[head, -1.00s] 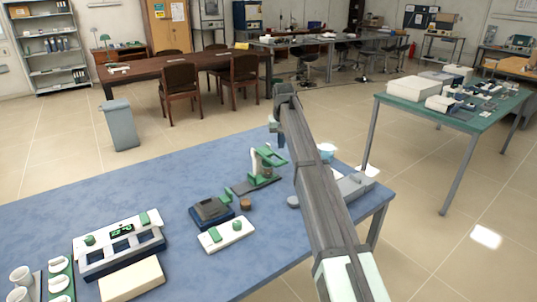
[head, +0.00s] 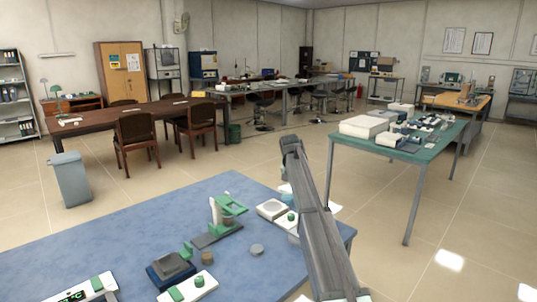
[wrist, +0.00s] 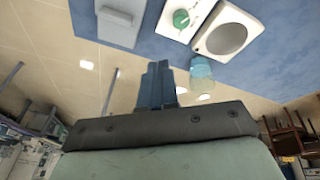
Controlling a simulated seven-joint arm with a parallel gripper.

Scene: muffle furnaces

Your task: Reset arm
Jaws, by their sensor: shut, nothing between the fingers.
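My gripper (wrist: 156,88) shows in the wrist view with its two blue fingers together and nothing between them. In the wrist view it is apart from the blue table (wrist: 285,85) and the things on it. A clear bluish beaker (wrist: 201,78) shows just right of the fingers in that picture. In the head view my arm rises from the bottom, right of centre, across the right end of the blue table (head: 110,235). I cannot make out the fingers in the head view.
On the blue table stand a green-and-white stand (head: 218,211), a dark blue box (head: 170,268), a white panel with green parts (head: 188,288) and a white unit with a round plate (head: 272,209). A green table (head: 455,132) holding equipment stands at the right. Open floor lies between.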

